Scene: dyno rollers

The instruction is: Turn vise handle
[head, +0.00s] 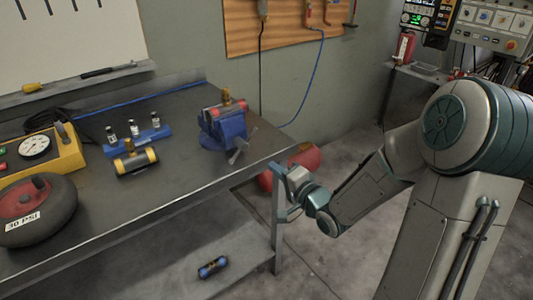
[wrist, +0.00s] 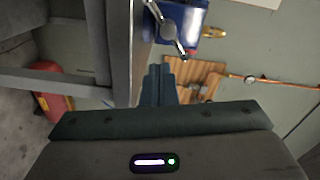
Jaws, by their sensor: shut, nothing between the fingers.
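The blue vise (head: 224,130) stands on the workbench near its right end, with a red and brass piece at its top. Its grey metal handle (head: 242,147) sits at the front right of the vise, near the bench edge, and slants. In the wrist view the vise (wrist: 186,14) and its handle (wrist: 168,27) show at the top, beyond my fingertips. My gripper (head: 279,170) is off the bench's right end, to the right of and lower than the handle. Its fingers (wrist: 159,78) are shut and empty, apart from the handle.
The metal workbench (head: 190,180) has a corner and a leg (head: 278,230) close to my gripper. A red tank (head: 303,158) stands on the floor behind my gripper. A blue roller holder (head: 137,138), a yellow gauge box (head: 45,150) and a tyre (head: 38,208) lie further left.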

